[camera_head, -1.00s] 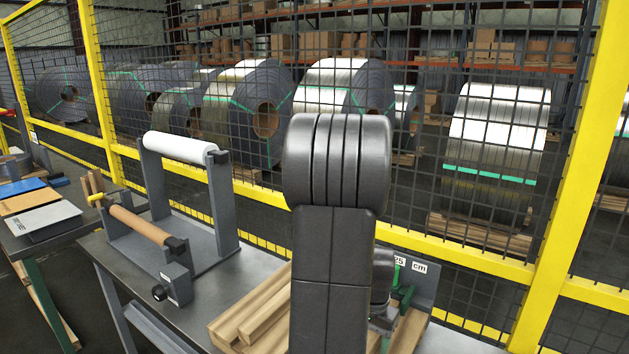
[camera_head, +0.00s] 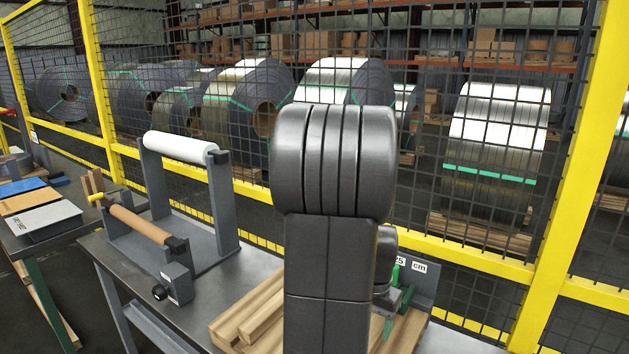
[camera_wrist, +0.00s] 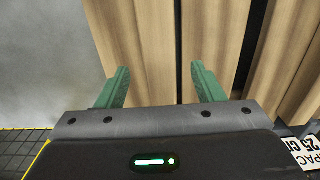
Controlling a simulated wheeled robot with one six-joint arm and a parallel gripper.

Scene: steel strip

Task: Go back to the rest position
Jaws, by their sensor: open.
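My gripper (camera_wrist: 162,85) is open, with its two green fingers apart and nothing between them. In the wrist view it is over wooden slats (camera_wrist: 150,40), and the gap to them is hard to judge. In the head view my own dark arm stands in the middle and hides most of the gripper. Only a bit of a green finger (camera_head: 390,300) shows at its right side, near the slats (camera_head: 250,318).
A grey steel bench (camera_head: 200,290) carries a stand with a white roll (camera_head: 181,147) and a brown roller (camera_head: 140,225). A label plate (camera_head: 418,268) reading "25 cm" stands right of my arm. A yellow-framed mesh fence (camera_head: 565,190) runs behind the bench, with steel coils (camera_head: 497,130) beyond.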

